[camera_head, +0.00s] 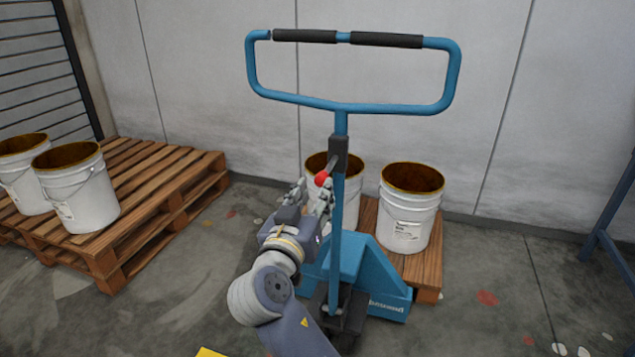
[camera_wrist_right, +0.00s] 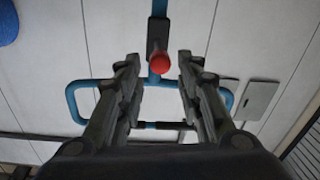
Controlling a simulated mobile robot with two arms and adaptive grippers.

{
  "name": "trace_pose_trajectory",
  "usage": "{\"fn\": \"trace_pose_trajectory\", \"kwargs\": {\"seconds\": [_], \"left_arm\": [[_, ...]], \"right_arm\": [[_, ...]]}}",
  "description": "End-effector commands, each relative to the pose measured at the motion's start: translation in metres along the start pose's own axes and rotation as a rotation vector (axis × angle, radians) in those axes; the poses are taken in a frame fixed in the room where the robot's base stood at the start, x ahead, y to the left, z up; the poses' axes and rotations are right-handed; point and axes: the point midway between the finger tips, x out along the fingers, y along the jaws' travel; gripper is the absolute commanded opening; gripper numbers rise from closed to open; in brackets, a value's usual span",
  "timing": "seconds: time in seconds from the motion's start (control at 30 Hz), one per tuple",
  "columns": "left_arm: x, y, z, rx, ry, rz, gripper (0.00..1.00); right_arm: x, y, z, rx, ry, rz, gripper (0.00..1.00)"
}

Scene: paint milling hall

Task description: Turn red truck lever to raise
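The blue pallet truck (camera_head: 352,262) stands in the middle of the head view, with its tall handle (camera_head: 400,108) upright. The red knob of its lever (camera_head: 321,178) is on the handle post, just below a dark bracket (camera_head: 338,150). My right gripper (camera_head: 311,192) is open beside the post, its fingers pointing up towards the knob. In the right wrist view, the red knob (camera_wrist_right: 160,63) shows between the two spread fingertips, with a gap on each side. I cannot tell its exact depth from the fingers. My left gripper is not in view.
White buckets (camera_head: 410,208) stand on a wooden pallet (camera_head: 425,265) behind the truck. Another wooden pallet (camera_head: 150,165) with white buckets (camera_head: 75,190) is at the left. A grey wall is behind, and a blue frame (camera_head: 605,215) is at the right edge.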

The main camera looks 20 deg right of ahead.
Motion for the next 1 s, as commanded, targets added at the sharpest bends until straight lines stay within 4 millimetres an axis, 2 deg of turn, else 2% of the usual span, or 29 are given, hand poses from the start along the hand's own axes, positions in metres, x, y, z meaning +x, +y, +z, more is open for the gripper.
{"fn": "trace_pose_trajectory", "kwargs": {"seconds": [0.17, 0.4, 0.6, 0.77, 1.0], "left_arm": [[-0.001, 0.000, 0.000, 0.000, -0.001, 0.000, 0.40], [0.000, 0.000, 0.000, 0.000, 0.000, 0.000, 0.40], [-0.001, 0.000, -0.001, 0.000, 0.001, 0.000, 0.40], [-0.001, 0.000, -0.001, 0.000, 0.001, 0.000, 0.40], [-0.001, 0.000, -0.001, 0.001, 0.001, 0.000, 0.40]], "right_arm": [[0.022, 0.002, -0.002, -0.001, 0.003, 0.006, 0.33], [0.069, 0.001, -0.001, -0.005, 0.002, 0.004, 0.33], [0.096, 0.001, 0.000, -0.005, -0.001, 0.002, 0.33], [0.105, 0.001, 0.000, -0.003, 0.000, 0.001, 0.33], [0.106, 0.001, 0.000, -0.003, -0.001, 0.001, 0.33]]}}
